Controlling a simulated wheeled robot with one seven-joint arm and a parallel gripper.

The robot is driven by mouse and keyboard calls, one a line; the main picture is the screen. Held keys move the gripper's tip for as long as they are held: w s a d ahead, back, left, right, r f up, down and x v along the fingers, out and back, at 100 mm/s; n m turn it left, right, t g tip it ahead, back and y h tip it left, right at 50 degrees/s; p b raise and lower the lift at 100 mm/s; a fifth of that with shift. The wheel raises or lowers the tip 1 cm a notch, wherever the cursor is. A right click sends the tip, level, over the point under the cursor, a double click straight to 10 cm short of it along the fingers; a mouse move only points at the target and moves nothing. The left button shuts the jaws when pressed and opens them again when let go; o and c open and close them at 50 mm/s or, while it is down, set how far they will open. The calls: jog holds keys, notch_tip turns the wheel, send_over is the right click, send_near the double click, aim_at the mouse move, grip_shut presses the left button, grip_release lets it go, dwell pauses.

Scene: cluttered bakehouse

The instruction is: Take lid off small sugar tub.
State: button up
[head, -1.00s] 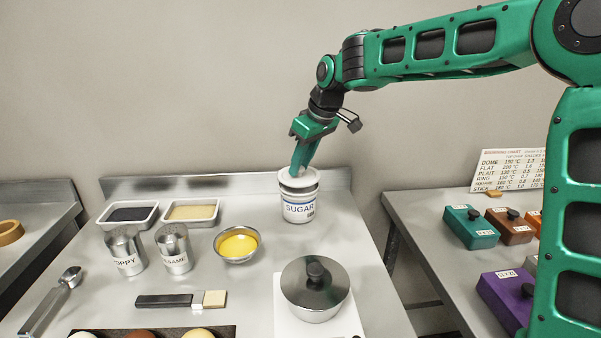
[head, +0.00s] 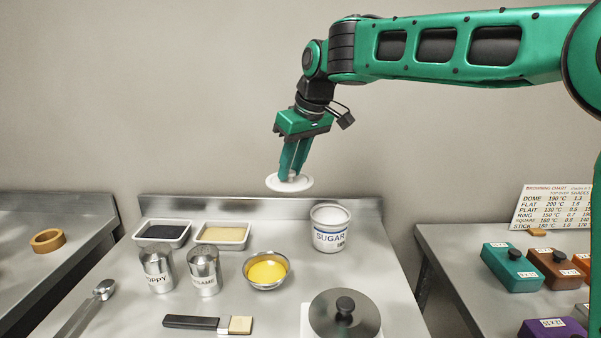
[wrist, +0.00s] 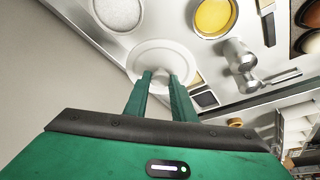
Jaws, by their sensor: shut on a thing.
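The sugar tub (head: 330,238) stands upright and uncovered near the back right of the steel table, its white contents showing. Its open top also shows in the wrist view (wrist: 119,12). My gripper (head: 292,174) is shut on the white round lid (head: 274,183) and holds it in the air, above and to the left of the tub, apart from it. In the wrist view my two green fingers close on the middle of the lid (wrist: 150,52).
Left of the tub on the table are a tray of dark seeds (head: 143,236), a tray of pale seeds (head: 242,242), a poppy tin (head: 157,280), a sesame tin (head: 204,277) and a yellow-filled bowl (head: 265,286).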

aim_at(291, 172)
jog(key=shift+a+r, duration=0.15)
jog(key=shift+r, duration=1.45)
jog(key=shift+f, duration=0.1)
